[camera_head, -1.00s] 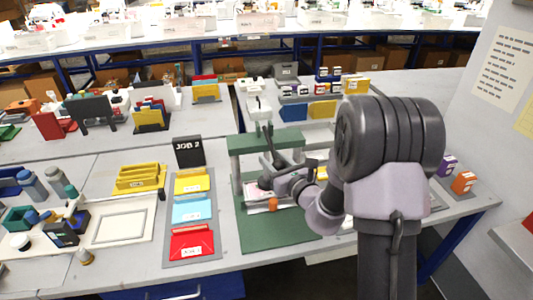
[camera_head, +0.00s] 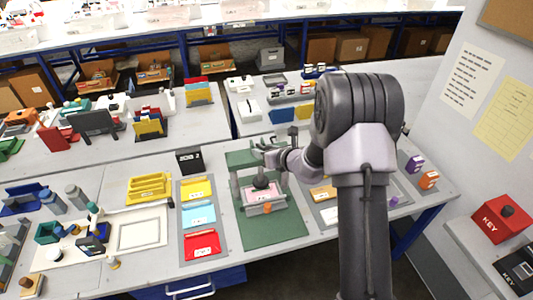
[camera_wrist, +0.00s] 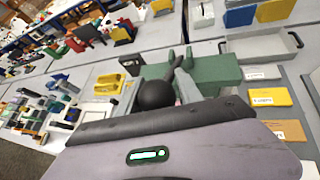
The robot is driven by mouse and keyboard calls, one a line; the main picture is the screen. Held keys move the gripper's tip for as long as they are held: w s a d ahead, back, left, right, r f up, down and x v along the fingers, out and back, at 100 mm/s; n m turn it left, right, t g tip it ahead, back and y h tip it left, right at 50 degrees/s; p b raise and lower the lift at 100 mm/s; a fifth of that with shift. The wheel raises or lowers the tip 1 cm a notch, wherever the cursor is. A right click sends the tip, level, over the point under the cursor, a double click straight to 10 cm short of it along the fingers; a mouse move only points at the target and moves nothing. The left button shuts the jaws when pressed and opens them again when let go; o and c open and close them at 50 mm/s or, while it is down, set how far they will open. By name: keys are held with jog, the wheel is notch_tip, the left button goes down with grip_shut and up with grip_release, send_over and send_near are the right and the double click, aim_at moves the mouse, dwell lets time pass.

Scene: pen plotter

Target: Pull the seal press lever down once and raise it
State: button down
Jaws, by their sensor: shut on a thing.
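The seal press has a green frame (camera_head: 241,159) standing on a green base (camera_head: 272,232). A pink-and-white piece (camera_head: 264,197) with an orange knob sits inside the frame, under a dark rounded part (camera_head: 261,182). My gripper (camera_head: 268,155) is at the frame's top bar and hides part of it. In the wrist view, a black ball knob (camera_wrist: 156,95) lies at my jaws, which are shut on the press lever. The green frame (camera_wrist: 214,74) shows just beyond.
Left of the press is a grey tray with yellow, light-blue and red (camera_head: 202,246) envelopes. A black JOB sign (camera_head: 190,160) and a yellow holder (camera_head: 149,188) stand behind and left. Another tray with cards lies to the right. A wall panel (camera_head: 485,100) stands at the far right.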

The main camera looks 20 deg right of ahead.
jog(key=shift+w+a+r, duration=0.15)
jog(key=shift+w+r, duration=0.1)
jog(key=shift+r, duration=0.2)
jog(key=c, duration=1.1)
grip_release()
jog(key=shift+o, duration=1)
jog(key=shift+w+a+f, duration=0.1)
jog(key=shift+w+a, duration=0.05)
jog(key=shift+a, duration=0.1)
jog(key=shift+s+d+r, duration=0.2)
jog(key=shift+s+d, duration=0.1)
jog(key=shift+d, duration=0.05)
jog(key=v, duration=1.6)
jog(key=shift+s+r+p, duration=0.2)
jog(key=shift+s+p, duration=0.15)
jog(key=shift+p, duration=0.05)
